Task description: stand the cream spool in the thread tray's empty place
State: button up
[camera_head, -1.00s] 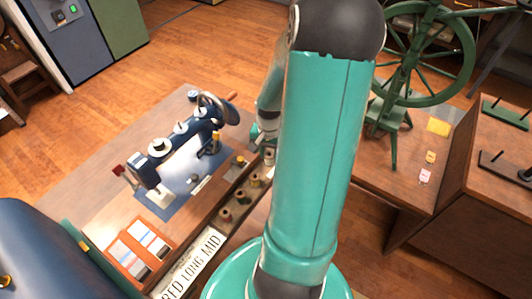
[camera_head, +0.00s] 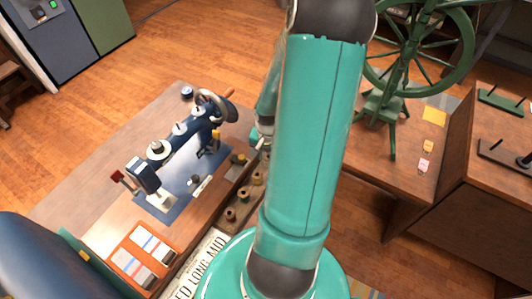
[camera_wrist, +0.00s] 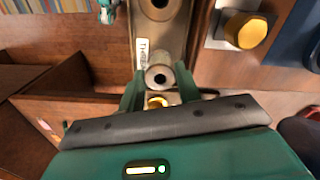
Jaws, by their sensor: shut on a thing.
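The cream spool (camera_wrist: 160,77) stands between my gripper's (camera_wrist: 160,88) two green fingers in the wrist view, its round top and centre hole facing the camera. My gripper is shut on it. The thread tray (camera_wrist: 145,28) is a long narrow tray with a "THREAD" label, running up the picture under and beyond the spool. A brown spool (camera_wrist: 158,8) stands in it near the top edge. A yellow spool top (camera_wrist: 157,102) shows just below the cream spool. In the head view several spools (camera_head: 244,194) stand in the tray; my arm hides its far end. I cannot tell whether the cream spool touches the tray floor.
A blue sewing machine (camera_head: 150,177) stands left of the tray. A yellow knob (camera_wrist: 246,31) on a grey block is right of the tray. An orange box of cards (camera_head: 145,255) lies at the table's front. A green spinning wheel (camera_head: 385,105) stands at right.

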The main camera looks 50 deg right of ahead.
jog(key=shift+s, duration=0.2)
jog(key=shift+f, duration=0.15)
jog(key=o, duration=0.7)
jog(key=shift+d, duration=0.1)
notch_tip(320, 180, up, 12)
jog(key=w+a+r+n+t+h, duration=0.1)
jog(key=w+a+r+n, duration=0.2)
jog(key=a+r, duration=0.35)
jog(key=w+a+r+n+t+h, duration=0.1)
jog(key=w+a+r+n, duration=0.25)
jog(key=a+r, duration=0.35)
jog(key=s+a+r+n+t, duration=0.1)
jog(key=a+r+n, duration=0.1)
jog(key=a, duration=0.3)
jog(key=s+a+r+n+t+y, duration=0.1)
jog(key=s+a+r+n, duration=0.1)
jog(key=a, duration=0.4)
jog(key=s+a+r+n+t+y, duration=0.1)
jog(key=a+r+n, duration=0.2)
jog(key=a, duration=0.3)
jog(key=shift+s+r+t, duration=0.1)
jog(key=shift+s+t, duration=0.1)
jog(key=shift+t, duration=0.1)
